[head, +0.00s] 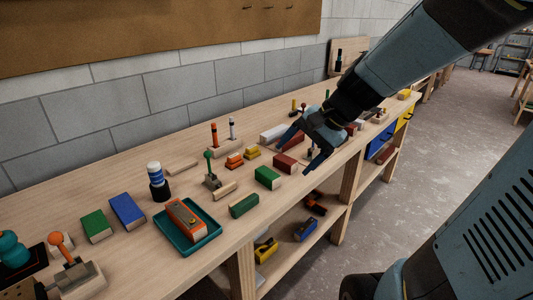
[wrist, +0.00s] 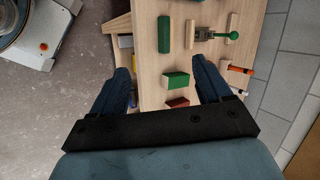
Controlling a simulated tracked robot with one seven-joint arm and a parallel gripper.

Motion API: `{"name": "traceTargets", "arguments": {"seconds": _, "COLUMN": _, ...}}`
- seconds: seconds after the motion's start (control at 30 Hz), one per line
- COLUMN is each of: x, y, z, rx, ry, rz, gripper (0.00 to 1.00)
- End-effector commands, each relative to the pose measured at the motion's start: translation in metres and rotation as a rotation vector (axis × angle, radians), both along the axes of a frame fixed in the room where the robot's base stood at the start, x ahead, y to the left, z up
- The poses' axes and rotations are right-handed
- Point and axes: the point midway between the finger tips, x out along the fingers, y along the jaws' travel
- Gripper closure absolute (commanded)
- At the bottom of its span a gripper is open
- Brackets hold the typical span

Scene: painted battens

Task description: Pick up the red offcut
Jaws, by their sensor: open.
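A dark red block (head: 285,163), which looks like the red offcut, lies on the wooden bench. In the wrist view the red block (wrist: 178,102) shows close to the dark gripper bar, partly hidden by it. My gripper (head: 294,162) is open and empty above the bench, with its fingers spread around the red block's place in the head view. In the wrist view the open fingers (wrist: 160,62) stand on either side, the left one over the bench's edge. Another dark red block (head: 294,138) lies behind, partly covered by my gripper.
A green block (head: 268,177) lies just left of the red one, with another green block (head: 244,205) farther left. Small orange (head: 235,161) and yellow (head: 252,152) pieces lie behind. A teal tray (head: 187,242) holds an orange item. A shelf (head: 290,243) runs below the bench.

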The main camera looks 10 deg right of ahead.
Motion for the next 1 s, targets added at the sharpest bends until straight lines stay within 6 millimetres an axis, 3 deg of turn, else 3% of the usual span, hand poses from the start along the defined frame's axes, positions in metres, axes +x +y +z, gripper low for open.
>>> {"name": "traceTargets", "arguments": {"seconds": 0.17, "x": 0.043, "y": 0.004, "z": -0.019, "rx": 0.237, "ry": 0.134, "rz": -0.223, "gripper": 0.22}}
{"name": "traceTargets", "arguments": {"seconds": 0.37, "x": 0.095, "y": -0.006, "z": -0.043, "rx": 0.493, "ry": 0.266, "rz": -0.497, "gripper": 0.22}}
{"name": "traceTargets", "arguments": {"seconds": 0.7, "x": 0.177, "y": -0.063, "z": -0.101, "rx": 0.894, "ry": 0.444, "rz": -0.995, "gripper": 0.22}}
{"name": "traceTargets", "arguments": {"seconds": 1.0, "x": 0.207, "y": -0.106, "z": -0.14, "rx": 1.077, "ry": 0.499, "rz": -1.253, "gripper": 0.22}}
